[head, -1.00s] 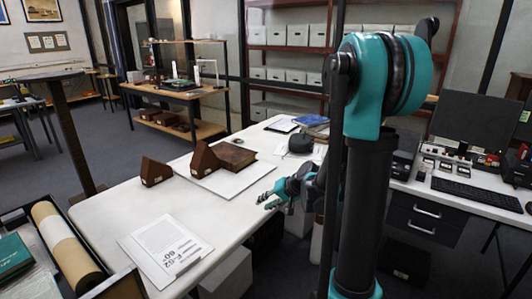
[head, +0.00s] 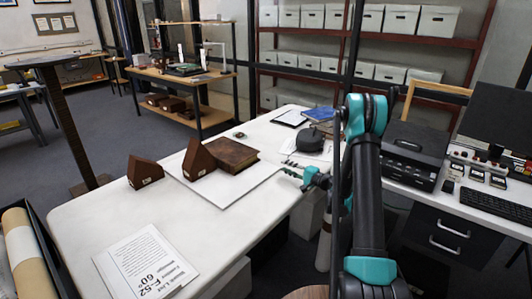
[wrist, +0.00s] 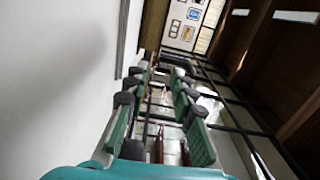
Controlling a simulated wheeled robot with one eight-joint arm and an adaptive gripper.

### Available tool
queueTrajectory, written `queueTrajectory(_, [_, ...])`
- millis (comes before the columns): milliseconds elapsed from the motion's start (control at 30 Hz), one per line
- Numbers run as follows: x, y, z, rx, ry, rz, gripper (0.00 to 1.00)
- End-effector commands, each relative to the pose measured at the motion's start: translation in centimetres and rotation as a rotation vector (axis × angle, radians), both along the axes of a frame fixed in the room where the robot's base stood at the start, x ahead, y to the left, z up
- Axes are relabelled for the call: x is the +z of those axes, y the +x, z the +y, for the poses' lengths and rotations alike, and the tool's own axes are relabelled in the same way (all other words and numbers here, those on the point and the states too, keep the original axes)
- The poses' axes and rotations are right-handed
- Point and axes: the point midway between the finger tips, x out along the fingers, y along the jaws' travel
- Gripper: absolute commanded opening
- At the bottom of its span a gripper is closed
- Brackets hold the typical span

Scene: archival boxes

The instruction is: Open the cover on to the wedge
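A closed brown book (head: 236,154) lies flat on a white board on the table. A dark brown wedge (head: 198,158) stands on the board close against the book's left side. A second brown wedge (head: 144,172) with a small label stands farther left on the table. My gripper (head: 286,173) is to the right of the book, by the board's right corner, apart from the book. In the wrist view my gripper (wrist: 160,74) has its fingers spread with nothing held between them. The book is not recognisable in the wrist view.
The white board (head: 235,191) lies on the white table (head: 100,218). A printed card (head: 145,263) lies at the front. A dark rounded object (head: 311,138), papers and a blue book (head: 320,114) are behind my gripper. The table's left part is mostly clear.

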Motion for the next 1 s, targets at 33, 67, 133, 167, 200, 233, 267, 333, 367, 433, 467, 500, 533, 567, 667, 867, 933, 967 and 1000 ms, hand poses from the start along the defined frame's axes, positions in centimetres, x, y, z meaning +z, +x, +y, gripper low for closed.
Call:
queueTrajectory(33, [-0.2,0.2,-0.1,-0.002,0.012,-0.001,0.25])
queueTrajectory(67, [-0.3,0.2,-0.1,-0.003,0.016,-0.002,0.25])
queueTrajectory(133, [-0.3,0.4,-0.1,-0.004,0.023,-0.004,0.25])
queueTrajectory(167, [-0.3,0.4,0.0,-0.004,0.024,-0.003,0.25])
queueTrajectory(200, [-0.3,0.6,0.2,-0.004,0.025,-0.003,0.25])
queueTrajectory(233, [-0.3,0.8,0.4,-0.004,0.025,-0.003,0.25])
queueTrajectory(267, [-0.3,0.9,0.6,-0.004,0.025,-0.004,0.25])
queueTrajectory(333, [-0.3,1.5,1.5,-0.002,0.024,-0.003,0.25])
queueTrajectory(367, [-0.3,1.8,1.9,-0.001,0.024,-0.003,0.25])
queueTrajectory(433, [-0.3,2.6,2.9,-0.002,0.024,-0.003,0.25])
queueTrajectory(467, [-0.3,3.0,3.4,-0.001,0.024,-0.003,0.25])
queueTrajectory(500, [-0.4,3.5,4.0,-0.001,0.024,-0.003,0.25])
queueTrajectory(533, [-0.3,3.9,4.5,-0.002,0.023,-0.003,0.25])
queueTrajectory(567, [-0.3,4.2,5.0,-0.001,0.023,-0.003,0.25])
queueTrajectory(667, [-0.3,5.5,6.6,-0.002,0.023,-0.003,0.25])
queueTrajectory(867, [-0.3,7.8,9.7,-0.002,0.023,-0.003,0.25])
queueTrajectory(933, [-0.3,8.6,10.6,-0.002,0.023,-0.003,0.25])
queueTrajectory(967, [-0.3,8.9,11.1,-0.002,0.023,-0.003,0.25])
queueTrajectory(1000, [-0.3,9.3,11.5,-0.002,0.023,-0.003,0.25])
